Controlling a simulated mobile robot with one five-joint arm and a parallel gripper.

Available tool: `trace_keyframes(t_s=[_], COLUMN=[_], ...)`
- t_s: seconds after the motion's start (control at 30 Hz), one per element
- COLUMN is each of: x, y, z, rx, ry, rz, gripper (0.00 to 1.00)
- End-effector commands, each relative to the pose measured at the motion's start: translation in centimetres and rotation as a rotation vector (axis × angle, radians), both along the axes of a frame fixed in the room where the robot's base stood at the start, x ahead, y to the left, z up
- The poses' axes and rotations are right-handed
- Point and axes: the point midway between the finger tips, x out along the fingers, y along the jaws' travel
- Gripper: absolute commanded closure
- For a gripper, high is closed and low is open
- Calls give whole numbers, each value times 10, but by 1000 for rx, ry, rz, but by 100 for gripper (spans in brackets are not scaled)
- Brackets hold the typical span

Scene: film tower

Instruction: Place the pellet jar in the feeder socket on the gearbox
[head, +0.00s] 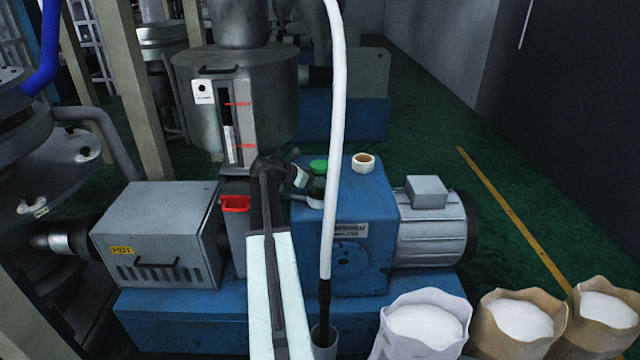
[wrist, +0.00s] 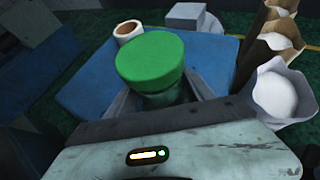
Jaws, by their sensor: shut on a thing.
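The pellet jar (head: 316,188) has a green lid and a dark body. My gripper (head: 303,180) is shut on the jar, holding it upright at the back left of the blue gearbox (head: 350,210). In the wrist view the green lid (wrist: 151,58) faces the camera, and the jar body (wrist: 165,97) shows between the fingers. I cannot tell whether the jar's base touches the gearbox top. A cream ring with a brown inside (head: 363,158) lies on the gearbox top, right of the jar.
A grey hopper with a level window (head: 240,95) stands behind left, with a red part (head: 235,204) below it. A grey box marked HOT (head: 155,235) is at left, a motor (head: 432,228) at right. Open sacks of white pellets (head: 425,325) stand front right. A white pole (head: 335,130) crosses the view.

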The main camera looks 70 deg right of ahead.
Motion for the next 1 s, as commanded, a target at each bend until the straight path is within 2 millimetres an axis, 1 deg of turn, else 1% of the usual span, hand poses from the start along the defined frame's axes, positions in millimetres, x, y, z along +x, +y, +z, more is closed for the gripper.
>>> trace_keyframes(t_s=[0.07, 0.2, 0.23, 0.27, 0.3, 0.57, 0.7, 0.87, 1.0], x=[0, 0, 0, 0, 0, 0, 2, 14, 28], y=[0, 0, 0, 0, 0, 0, 2, 20, 41], z=[2, -3, -2, -1, -1, -1, 5, 19, 34], rx=[-1, -1, 0, 0, 0, 0, 0, 0, 0], ry=[1, 1, 0, 0, 0, 0, 0, 0, 1], rz=[0, 0, 0, 0, 0, 0, 1, 2, 3], gripper=[96, 96, 31, 22, 17, 17, 17, 17, 17])
